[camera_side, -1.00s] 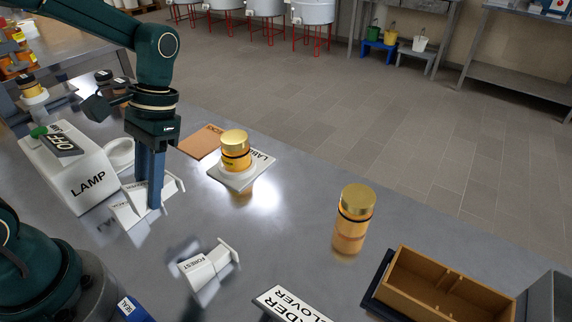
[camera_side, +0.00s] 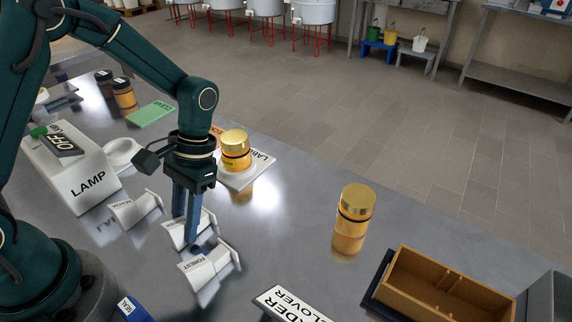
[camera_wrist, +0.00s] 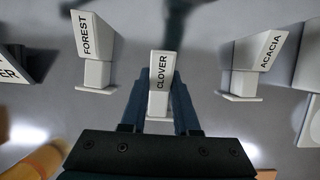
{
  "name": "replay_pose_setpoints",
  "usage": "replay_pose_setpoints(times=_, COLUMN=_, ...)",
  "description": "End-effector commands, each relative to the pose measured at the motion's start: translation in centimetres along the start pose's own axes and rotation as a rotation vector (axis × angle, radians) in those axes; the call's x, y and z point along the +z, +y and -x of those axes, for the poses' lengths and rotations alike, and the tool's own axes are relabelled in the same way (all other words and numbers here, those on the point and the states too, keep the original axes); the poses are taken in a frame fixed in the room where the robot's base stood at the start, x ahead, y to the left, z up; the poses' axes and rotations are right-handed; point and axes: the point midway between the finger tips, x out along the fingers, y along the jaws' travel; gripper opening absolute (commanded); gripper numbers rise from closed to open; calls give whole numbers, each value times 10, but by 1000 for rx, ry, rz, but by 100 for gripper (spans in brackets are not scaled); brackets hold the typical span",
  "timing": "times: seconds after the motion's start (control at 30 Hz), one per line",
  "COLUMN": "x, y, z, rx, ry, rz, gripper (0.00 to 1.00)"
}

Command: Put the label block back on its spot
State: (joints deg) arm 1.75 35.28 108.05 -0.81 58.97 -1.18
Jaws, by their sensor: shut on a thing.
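The white label block marked CLOVER (camera_wrist: 160,82) is between the two blue fingers of my gripper (camera_wrist: 158,108) in the wrist view. In the side view my gripper (camera_side: 192,238) reaches down, shut on this CLOVER block (camera_side: 176,236), in the row between two similar blocks. The FOREST block (camera_side: 208,265) is nearer the camera, and also at left in the wrist view (camera_wrist: 92,45). The ACACIA block (camera_side: 136,209) is on the other side, at right in the wrist view (camera_wrist: 256,55). The CLOVER block is low over the table; I cannot tell whether it touches.
An amber jar with a gold lid (camera_side: 235,150) stands on the LABEL plate (camera_side: 240,182). Another jar (camera_side: 355,208) stands on open table. The LAMP box (camera_side: 72,178), order card (camera_side: 290,306) and wooden crate (camera_side: 440,290) surround the area. The table centre is clear.

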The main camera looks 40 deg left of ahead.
Motion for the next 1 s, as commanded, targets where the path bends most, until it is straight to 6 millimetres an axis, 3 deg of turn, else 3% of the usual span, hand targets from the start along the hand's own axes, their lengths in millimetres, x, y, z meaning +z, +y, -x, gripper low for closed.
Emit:
replay_pose_setpoints(times=0.07, x=0, y=0, z=-2, rx=0, ry=-2, rz=0, gripper=0)
replay_pose_setpoints(times=0.1, x=-1, y=0, z=-3, rx=0, ry=-2, rz=0, gripper=37)
replay_pose_setpoints(times=0.17, x=-1, y=0, z=-2, rx=0, ry=-2, rz=0, gripper=59)
replay_pose_setpoints(times=0.57, x=0, y=0, z=2, rx=0, ry=2, rz=0, gripper=59)
replay_pose_setpoints(times=0.67, x=-1, y=0, z=12, rx=0, ry=4, rz=0, gripper=59)
replay_pose_setpoints(times=1.0, x=-1, y=0, z=75, rx=0, ry=7, rz=0, gripper=59)
